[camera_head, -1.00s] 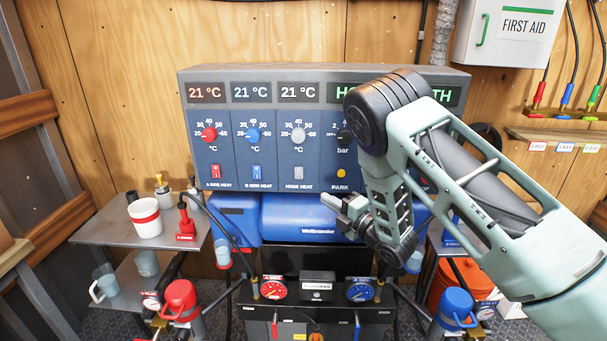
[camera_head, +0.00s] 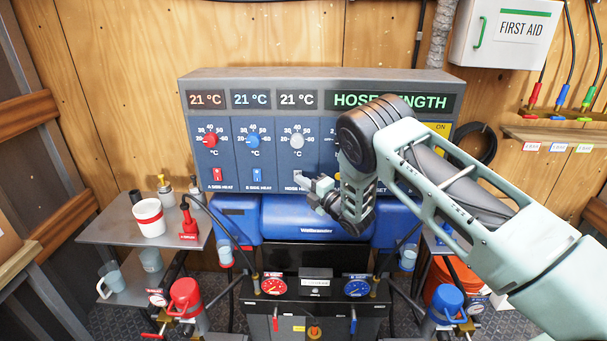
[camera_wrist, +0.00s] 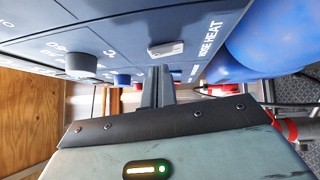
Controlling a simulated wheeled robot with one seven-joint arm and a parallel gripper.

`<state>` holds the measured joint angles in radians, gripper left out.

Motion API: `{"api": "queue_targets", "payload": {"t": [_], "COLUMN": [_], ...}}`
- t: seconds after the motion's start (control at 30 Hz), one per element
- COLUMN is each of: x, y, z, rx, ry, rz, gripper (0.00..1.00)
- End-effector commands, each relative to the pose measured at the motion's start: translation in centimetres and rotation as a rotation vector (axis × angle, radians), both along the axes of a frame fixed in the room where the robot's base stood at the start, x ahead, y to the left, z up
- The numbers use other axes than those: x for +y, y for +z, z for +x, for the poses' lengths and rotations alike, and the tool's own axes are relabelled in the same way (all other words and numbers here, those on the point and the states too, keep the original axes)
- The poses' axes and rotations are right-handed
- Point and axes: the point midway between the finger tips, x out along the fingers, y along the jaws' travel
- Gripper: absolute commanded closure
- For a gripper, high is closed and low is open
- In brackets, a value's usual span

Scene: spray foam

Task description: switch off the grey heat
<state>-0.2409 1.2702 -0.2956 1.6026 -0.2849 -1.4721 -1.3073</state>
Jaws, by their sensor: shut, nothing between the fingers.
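The grey HOSE HEAT switch shows in the wrist view (camera_wrist: 166,49) as a pale rocker on the dark blue panel, beside its label. My gripper (camera_wrist: 158,72) is shut and empty, its fingertips close to the panel near that switch; I cannot tell whether they touch. In the head view my gripper (camera_head: 303,181) covers most of the switch and part of its label. The grey dial (camera_head: 297,141) sits above it, under a 21 °C display (camera_head: 297,99). Which way the grey rocker is tipped is not clear.
The red switch (camera_head: 217,175) and blue switch (camera_head: 257,175) sit left of the grey one. My arm hides the panel's right part. A blue tank (camera_head: 290,212) lies below the panel. A side shelf (camera_head: 100,232) holds a white cup (camera_head: 149,220).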

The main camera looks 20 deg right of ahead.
Motion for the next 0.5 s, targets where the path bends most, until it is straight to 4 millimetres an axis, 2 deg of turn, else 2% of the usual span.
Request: {"api": "queue_targets", "payload": {"t": [0.2, 0.5], "x": [-0.3, -0.34], "y": [0.18, 0.11], "z": [1.13, 1.21], "rx": [-0.001, 0.0], "ry": [0.001, 0.001], "rz": [0.0, 0.0], "gripper": [1.0, 1.0]}}
